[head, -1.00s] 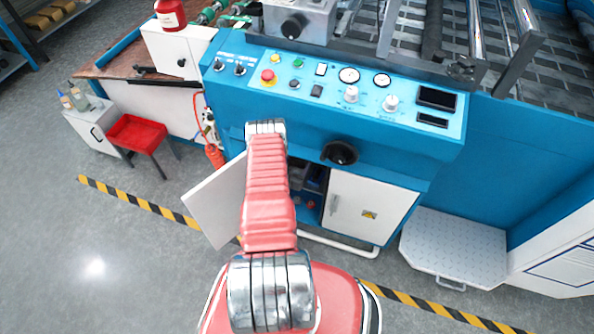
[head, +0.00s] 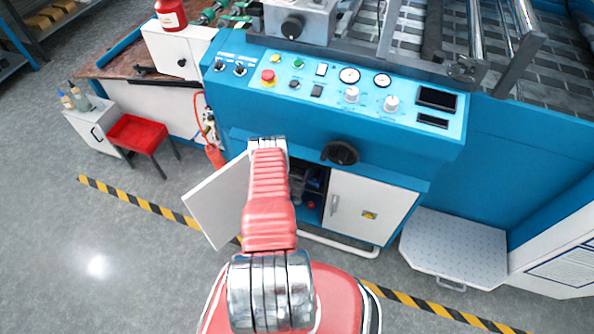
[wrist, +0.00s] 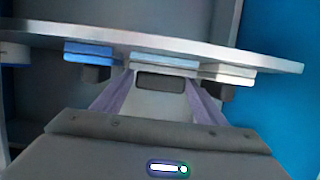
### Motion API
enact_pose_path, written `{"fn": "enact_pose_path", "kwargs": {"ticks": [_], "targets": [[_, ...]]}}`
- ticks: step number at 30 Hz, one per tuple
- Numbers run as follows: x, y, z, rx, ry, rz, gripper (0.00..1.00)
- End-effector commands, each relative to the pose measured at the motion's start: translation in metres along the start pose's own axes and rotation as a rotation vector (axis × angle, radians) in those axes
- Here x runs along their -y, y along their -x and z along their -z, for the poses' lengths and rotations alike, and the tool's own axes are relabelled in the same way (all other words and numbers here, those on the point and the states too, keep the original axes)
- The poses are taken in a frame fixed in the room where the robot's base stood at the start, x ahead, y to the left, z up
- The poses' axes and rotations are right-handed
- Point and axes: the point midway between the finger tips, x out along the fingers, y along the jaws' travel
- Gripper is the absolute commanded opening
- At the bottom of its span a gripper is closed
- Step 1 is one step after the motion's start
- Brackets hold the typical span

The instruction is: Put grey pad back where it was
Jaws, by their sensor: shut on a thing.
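In the wrist view, my gripper (wrist: 158,88) has its two purple fingers shut on the middle one of three flat pads. This grey pad (wrist: 163,64) looks pale grey, with a dark block below it between the fingers. It is right at the edge of a pale board; whether it touches the board is unclear. A blue pad (wrist: 88,50) is to its left and another pale pad (wrist: 228,73) to its right, each with a dark block below. In the head view my arm hides the gripper and the grey pad, in front of the open cabinet.
The pale board (wrist: 270,60) spans the wrist view. In the head view the cabinet's left door (head: 217,203) stands open and its right door (head: 367,208) is shut. Small blue and red things are inside.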

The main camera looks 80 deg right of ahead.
Motion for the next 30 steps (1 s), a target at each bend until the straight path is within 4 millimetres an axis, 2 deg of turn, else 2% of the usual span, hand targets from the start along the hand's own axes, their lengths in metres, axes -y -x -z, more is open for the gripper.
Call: {"fn": "enact_pose_path", "kwargs": {"ticks": [7,8,11,21,26,30], "targets": [[0.000,-0.001,-0.001,0.000,0.000,0.000,0.40],[0.000,-0.001,-0.001,-0.001,0.000,0.000,0.66],[0.000,-0.001,-0.001,-0.001,0.000,0.000,0.73],[0.000,0.000,0.001,0.000,0.000,0.000,0.73],[0.001,0.011,0.000,0.002,0.001,0.001,0.73],[0.001,0.026,0.000,0.002,0.001,0.002,0.73]]}}
